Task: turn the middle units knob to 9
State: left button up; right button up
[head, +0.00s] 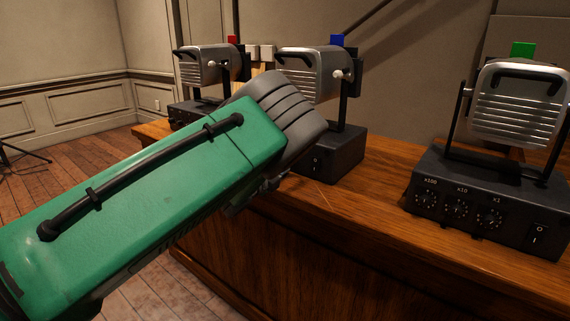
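The middle unit is a silver lamp head (312,72) with a blue tag (337,40) on top, on a dark control box (342,152) on the wooden desk. My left arm, green with a dark grey end, comes in from the left and covers the left part of that box's front. The middle unit's knobs, including its units knob, are hidden behind it. A small dark part of my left gripper (268,187) shows below the arm's end, near the box's front. Its fingers cannot be made out. My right gripper is not in view.
A similar unit with a green tag (522,49) stands at right; its box has x100, x10 and x1 knobs (489,220) and a switch (538,234). A red-tagged unit (203,65) stands at far left. Bare desk top (370,195) lies between the middle and right boxes.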

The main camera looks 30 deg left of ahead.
pick_arm(q)
jog(key=shift+s, duration=0.1)
jog(key=s, duration=1.1)
jog(key=shift+s+a+f, duration=0.3)
jog(key=shift+s+f, duration=0.05)
jog(key=s+d+f+n+g+y+p, duration=0.35)
jog(key=s+f+n+g, duration=0.8)
jog(key=s+f, duration=0.6)
jog(key=s+d+f+n+g+h+p, duration=0.1)
jog(key=s+d+f+n+g, duration=0.2)
jog(key=s+d, duration=0.3)
jog(key=s+d+f+n+g+h+p, duration=0.1)
jog(key=s+d+f+n+g, duration=0.2)
jog(key=s, duration=1)
jog(key=d+n, duration=0.3)
jog(key=shift+f, duration=0.15)
